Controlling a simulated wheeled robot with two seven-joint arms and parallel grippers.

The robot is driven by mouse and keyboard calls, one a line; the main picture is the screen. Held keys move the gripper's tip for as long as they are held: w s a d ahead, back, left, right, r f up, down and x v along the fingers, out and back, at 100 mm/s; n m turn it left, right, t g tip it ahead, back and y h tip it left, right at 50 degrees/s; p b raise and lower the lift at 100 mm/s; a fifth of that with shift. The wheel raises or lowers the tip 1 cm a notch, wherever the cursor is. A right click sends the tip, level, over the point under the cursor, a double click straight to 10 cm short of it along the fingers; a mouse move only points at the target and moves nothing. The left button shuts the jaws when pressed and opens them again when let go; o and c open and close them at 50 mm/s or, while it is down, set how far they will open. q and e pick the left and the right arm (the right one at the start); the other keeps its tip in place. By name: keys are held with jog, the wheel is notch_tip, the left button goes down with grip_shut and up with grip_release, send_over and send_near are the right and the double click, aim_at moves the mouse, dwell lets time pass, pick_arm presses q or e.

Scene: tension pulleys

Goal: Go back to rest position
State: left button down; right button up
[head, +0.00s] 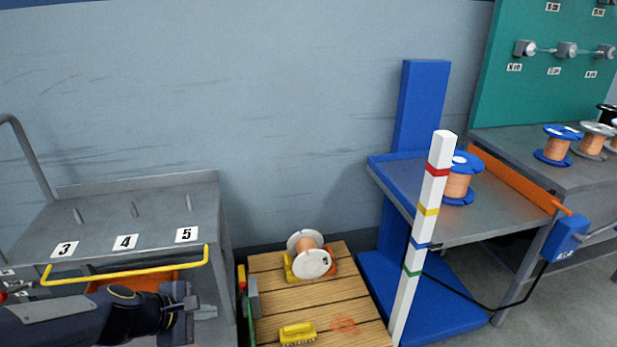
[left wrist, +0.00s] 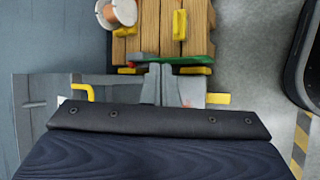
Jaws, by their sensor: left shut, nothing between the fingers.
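My left gripper (head: 190,312) is at the lower left of the head view, in front of the grey cart (head: 140,205) with labels 3, 4 and 5. It is shut and empty. In the left wrist view its fingers (left wrist: 160,85) show closed together at the picture's middle, with the wooden pallet (left wrist: 150,30) beyond them. My right gripper is in neither view.
A white and copper spool (head: 312,258) sits on the wooden pallet (head: 280,290), near a yellow brush-like block (head: 297,334). A striped white post (head: 423,230) stands before a blue stand (head: 420,110) holding a blue spool (head: 459,180). More spools stand on the right bench (head: 545,140).

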pick_arm(q)
jog(key=s+r+m+g+y, duration=0.1)
jog(key=s+r+m, duration=0.2)
jog(key=s+m, duration=0.6)
jog(key=s+r+m, duration=0.3)
jog(key=s+m, duration=0.4)
jog(key=s, duration=0.4)
notch_tip(320, 180, up, 28)
jog(key=p, duration=2.8)
jog(key=shift+w+d+r+g, duration=0.15)
jog(key=shift+r+g, duration=0.1)
jog(key=shift+g, duration=0.05)
